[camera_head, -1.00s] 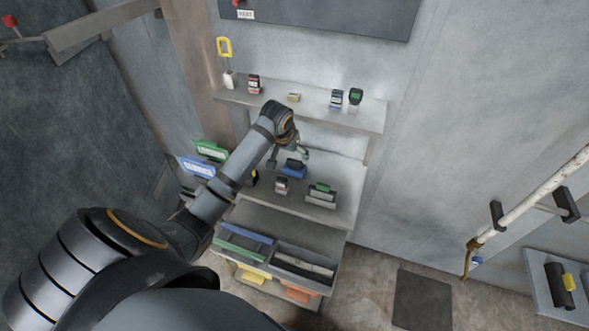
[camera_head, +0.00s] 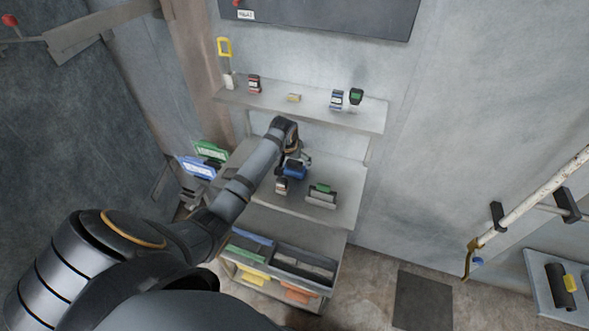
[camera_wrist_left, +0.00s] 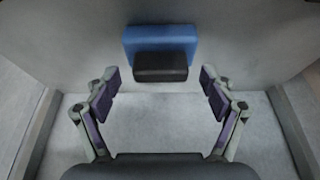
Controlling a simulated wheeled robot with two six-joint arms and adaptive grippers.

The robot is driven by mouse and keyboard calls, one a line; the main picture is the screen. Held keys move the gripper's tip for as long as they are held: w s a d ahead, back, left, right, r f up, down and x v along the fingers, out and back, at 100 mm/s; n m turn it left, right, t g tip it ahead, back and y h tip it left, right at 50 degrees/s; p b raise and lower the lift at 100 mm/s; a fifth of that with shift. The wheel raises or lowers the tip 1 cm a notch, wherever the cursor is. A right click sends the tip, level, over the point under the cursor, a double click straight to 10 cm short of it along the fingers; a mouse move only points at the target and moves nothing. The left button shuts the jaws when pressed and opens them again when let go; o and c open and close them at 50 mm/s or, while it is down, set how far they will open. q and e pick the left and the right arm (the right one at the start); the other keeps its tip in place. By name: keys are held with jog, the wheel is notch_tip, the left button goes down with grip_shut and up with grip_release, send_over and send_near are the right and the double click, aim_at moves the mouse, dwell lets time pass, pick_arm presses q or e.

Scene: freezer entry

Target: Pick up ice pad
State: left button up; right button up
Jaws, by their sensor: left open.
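The blue ice pad (camera_head: 294,172) lies on the lower counter of the shelf unit. In the left wrist view it is a blue block (camera_wrist_left: 160,43) with a dark block (camera_wrist_left: 160,67) on its near side. My left gripper (camera_head: 301,158) is just above and beside the blue block in the head view, partly hidden by its own wrist. In the left wrist view the left gripper (camera_wrist_left: 159,82) has its fingers wide apart with nothing between them, and the blue block lies ahead, beyond the fingertips. My right gripper does not show.
A small red-and-white item (camera_head: 282,186) and a grey block with a green top (camera_head: 321,196) stand close by on the counter (camera_head: 335,225). The upper shelf (camera_head: 315,112) holds several small items. Bins (camera_head: 300,266) sit below.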

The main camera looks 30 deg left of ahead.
pick_arm(q)
jog(key=shift+w+f, duration=0.3)
jog(key=shift+f, duration=0.3)
jog(key=shift+c, duration=0.3)
jog(key=c, duration=1.2)
jog(key=shift+r, duration=0.15)
